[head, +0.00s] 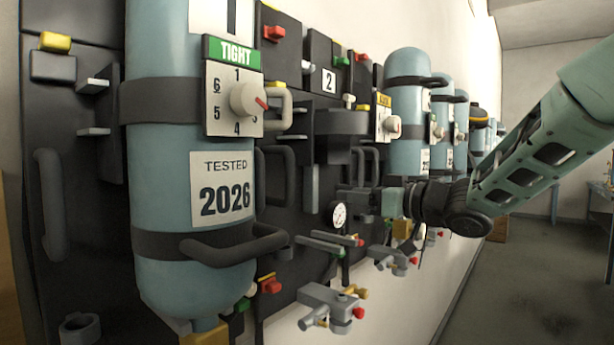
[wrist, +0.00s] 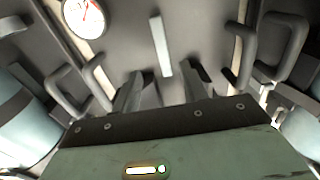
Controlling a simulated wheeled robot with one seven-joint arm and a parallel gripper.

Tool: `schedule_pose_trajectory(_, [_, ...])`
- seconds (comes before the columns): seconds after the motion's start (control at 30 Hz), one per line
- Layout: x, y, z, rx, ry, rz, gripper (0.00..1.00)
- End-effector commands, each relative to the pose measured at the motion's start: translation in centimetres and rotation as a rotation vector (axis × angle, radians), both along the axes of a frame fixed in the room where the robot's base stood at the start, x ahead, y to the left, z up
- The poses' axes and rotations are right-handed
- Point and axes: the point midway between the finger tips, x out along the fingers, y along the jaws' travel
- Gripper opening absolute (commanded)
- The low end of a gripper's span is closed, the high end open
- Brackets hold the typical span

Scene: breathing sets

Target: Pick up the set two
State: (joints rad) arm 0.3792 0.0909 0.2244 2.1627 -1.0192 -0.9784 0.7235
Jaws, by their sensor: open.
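The place of set two is marked by a white label "2" (head: 328,81) on the dark wall panel. Below the label is a dark curved bracket (head: 341,122), with no blue cylinder showing in it. A round pressure gauge (head: 339,215) is lower on this panel; a gauge also shows at the top left of the wrist view (wrist: 83,17). My gripper (head: 360,199) is in front of the panel's lower part, right of the gauge. In the wrist view its fingers (wrist: 166,85) are apart, with a light grey bar (wrist: 160,46) beyond them. I cannot tell whether they touch anything.
A large blue cylinder (head: 160,180) marked "2026" with a "TIGHT" dial stands close at left. More blue cylinders (head: 408,110) hang farther along the wall. Dark handles (wrist: 240,55) flank my fingers. Grey valve fittings (head: 330,302) stick out below. Open floor (head: 530,285) lies at right.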

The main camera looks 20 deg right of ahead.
Motion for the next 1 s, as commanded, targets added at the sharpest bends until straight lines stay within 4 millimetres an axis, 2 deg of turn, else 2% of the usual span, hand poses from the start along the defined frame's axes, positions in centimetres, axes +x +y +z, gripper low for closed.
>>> schedule_pose_trajectory(0.2, [3.1, 2.3, 0.2, 0.0, 0.001, 0.001, 0.44])
schedule_pose_trajectory(0.47, [4.6, 3.5, 0.2, 0.0, 0.002, 0.001, 0.44])
schedule_pose_trajectory(0.7, [7.2, 5.7, 0.4, 0.0, 0.001, 0.001, 0.44])
schedule_pose_trajectory(1.0, [8.0, 6.2, 0.1, -0.001, 0.0, -0.001, 0.44])
